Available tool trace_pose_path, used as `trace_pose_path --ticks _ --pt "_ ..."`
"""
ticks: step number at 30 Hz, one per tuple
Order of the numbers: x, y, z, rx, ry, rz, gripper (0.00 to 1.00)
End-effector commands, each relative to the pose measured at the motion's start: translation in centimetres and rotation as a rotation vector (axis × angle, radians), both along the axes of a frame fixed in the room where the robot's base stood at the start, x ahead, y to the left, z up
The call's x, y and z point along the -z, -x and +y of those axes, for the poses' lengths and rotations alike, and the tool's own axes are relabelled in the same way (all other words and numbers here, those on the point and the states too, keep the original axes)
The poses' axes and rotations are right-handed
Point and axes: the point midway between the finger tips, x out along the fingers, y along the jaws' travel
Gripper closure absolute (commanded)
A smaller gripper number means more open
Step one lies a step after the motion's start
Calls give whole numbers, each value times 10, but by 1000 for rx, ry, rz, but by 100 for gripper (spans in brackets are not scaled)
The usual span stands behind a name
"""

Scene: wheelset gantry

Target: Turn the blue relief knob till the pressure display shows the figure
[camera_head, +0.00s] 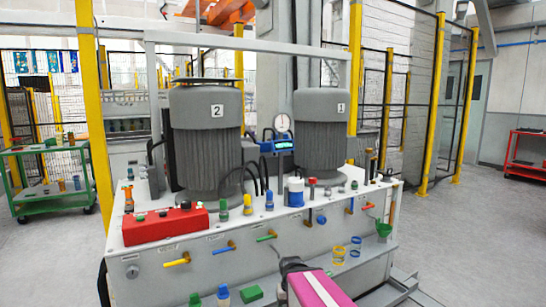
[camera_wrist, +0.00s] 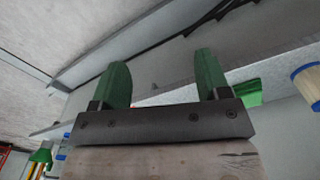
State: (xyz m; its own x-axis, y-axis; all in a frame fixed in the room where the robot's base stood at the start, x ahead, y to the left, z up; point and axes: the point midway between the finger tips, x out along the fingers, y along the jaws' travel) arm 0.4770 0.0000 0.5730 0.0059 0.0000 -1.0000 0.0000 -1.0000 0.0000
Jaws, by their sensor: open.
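A small blue knob (camera_head: 321,219), which looks like the relief knob, sits on the front face of the grey power unit (camera_head: 215,270), right of the middle. The pressure display (camera_head: 283,144) is a small blue-framed box below a round dial gauge (camera_head: 283,123); its figure is too small to read. My gripper shows in the wrist view (camera_wrist: 162,82) with two green fingers spread apart and nothing between them. In the head view my magenta arm rises from the bottom, below the knob. The knob is not recognisable in the wrist view.
Yellow (camera_head: 177,262), green and red levers stick out along the front face. A red control box (camera_head: 165,224) and two motors (camera_head: 205,135) stand on top.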

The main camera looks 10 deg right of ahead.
Motion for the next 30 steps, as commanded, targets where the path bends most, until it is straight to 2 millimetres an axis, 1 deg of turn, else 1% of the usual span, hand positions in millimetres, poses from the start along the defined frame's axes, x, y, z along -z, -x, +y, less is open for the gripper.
trace_pose_path --ticks 19,22,26,29,30 --pt "0 0 0 0 0 0 30" --pt "0 -3 0 18 -14 -3 30" --pt "1 -16 0 124 -95 -21 30" --pt "1 -36 -1 283 -214 -43 30" --pt "-1 -45 -3 360 -272 -51 30"
